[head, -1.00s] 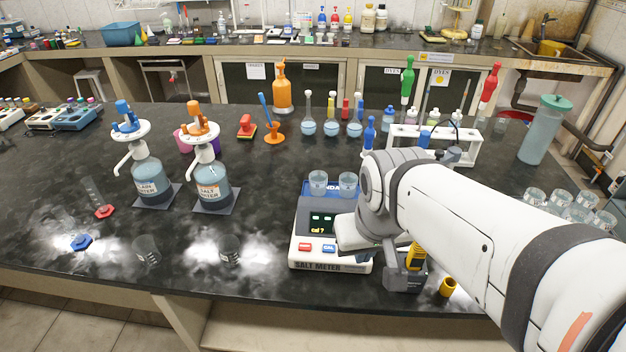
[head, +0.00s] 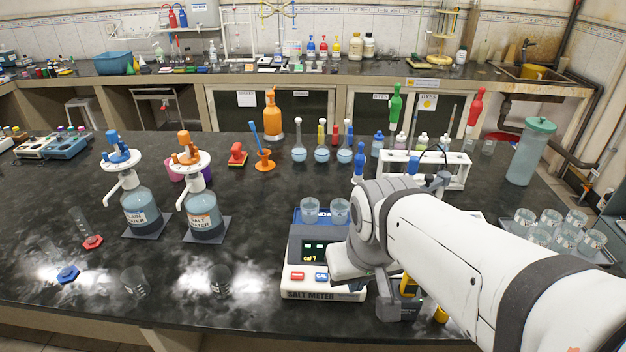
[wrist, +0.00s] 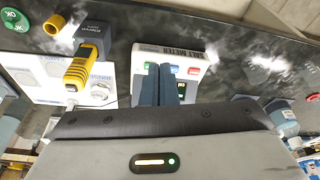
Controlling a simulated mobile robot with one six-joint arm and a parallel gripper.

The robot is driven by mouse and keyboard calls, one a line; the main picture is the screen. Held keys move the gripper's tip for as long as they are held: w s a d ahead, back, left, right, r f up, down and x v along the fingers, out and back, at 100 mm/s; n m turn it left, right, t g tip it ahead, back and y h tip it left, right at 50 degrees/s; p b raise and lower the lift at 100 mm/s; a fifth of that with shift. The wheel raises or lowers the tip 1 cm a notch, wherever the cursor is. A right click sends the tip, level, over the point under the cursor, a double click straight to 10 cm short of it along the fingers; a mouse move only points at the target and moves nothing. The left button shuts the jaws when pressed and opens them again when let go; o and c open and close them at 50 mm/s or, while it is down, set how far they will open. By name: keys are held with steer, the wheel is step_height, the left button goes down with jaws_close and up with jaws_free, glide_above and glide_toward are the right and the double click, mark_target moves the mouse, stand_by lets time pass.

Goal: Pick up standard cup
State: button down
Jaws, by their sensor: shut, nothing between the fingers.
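Two small clear cups with pale blue liquid, a left one (head: 309,211) and a right one (head: 340,211), stand side by side at the back of the salt meter (head: 311,294). I cannot tell which is the standard cup. The meter's screen reads "cal ?". My arm reaches in from the right, its wrist over the meter's right side, in front of and below the cups in the head view. My gripper (wrist: 167,68) shows in the wrist view with its dark blue fingers together and empty, over the meter (wrist: 150,52). The cups are hidden there.
A yellow probe (wrist: 84,66) lies beside the meter. A white rack (head: 460,176) stands behind my arm. Several glasses (head: 550,217) sit on a tray at the right. Two dispenser bottles (head: 141,212) (head: 203,217) and two empty beakers (head: 134,281) (head: 219,279) stand left.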

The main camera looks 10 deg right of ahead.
mark_target(339, 212)
steer(key=c, duration=2.2)
jaws_free()
